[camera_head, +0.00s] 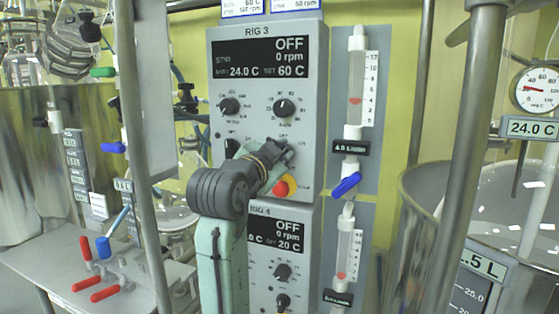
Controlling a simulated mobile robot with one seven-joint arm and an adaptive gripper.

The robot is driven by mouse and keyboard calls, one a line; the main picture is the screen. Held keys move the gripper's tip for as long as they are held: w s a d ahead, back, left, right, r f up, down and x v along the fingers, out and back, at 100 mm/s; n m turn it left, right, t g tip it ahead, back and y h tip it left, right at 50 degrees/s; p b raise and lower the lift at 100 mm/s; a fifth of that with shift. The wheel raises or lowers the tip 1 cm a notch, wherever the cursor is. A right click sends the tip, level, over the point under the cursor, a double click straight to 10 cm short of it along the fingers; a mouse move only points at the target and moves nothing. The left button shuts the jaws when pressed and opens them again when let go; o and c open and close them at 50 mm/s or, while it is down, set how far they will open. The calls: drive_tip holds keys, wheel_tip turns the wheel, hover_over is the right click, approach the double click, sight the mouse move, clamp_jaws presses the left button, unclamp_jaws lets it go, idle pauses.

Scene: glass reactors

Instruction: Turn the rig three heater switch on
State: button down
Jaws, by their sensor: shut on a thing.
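The grey rig three panel (218,110) stands upright in the middle. Its display (262,58) reads OFF, 0 rpm, 24.0 C and SET 60 C. Two black knobs sit below it, a left knob (229,106) and a right knob (284,107). My gripper (284,150) is at the lower right of this panel, shut on a small control there, apparently the heater switch. My gripper and wrist hide most of that control, so its position and label cannot be read. A red button on a yellow base (281,187) shows just below my gripper.
The rig four panel (299,240) is directly below, also reading OFF. Flow meters with a blue valve handle (346,185) stand to the right. Metal posts (462,150) rise on both sides.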

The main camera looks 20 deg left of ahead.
drive_tip(key=shift+d+f+m+b, duration=0.1)
drive_tip(key=shift+m+b, duration=0.45)
drive_tip(key=shift+m, duration=0.6)
drive_tip(key=shift+d+f+m+b, duration=0.1)
drive_tip(key=shift+m+b, duration=0.4)
drive_tip(key=shift+m, duration=0.65)
drive_tip(key=c, duration=1.6)
unclamp_jaws()
drive_tip(key=shift+s, duration=0.1)
drive_tip(key=s, duration=1.2)
drive_tip(key=shift+a, duration=0.15)
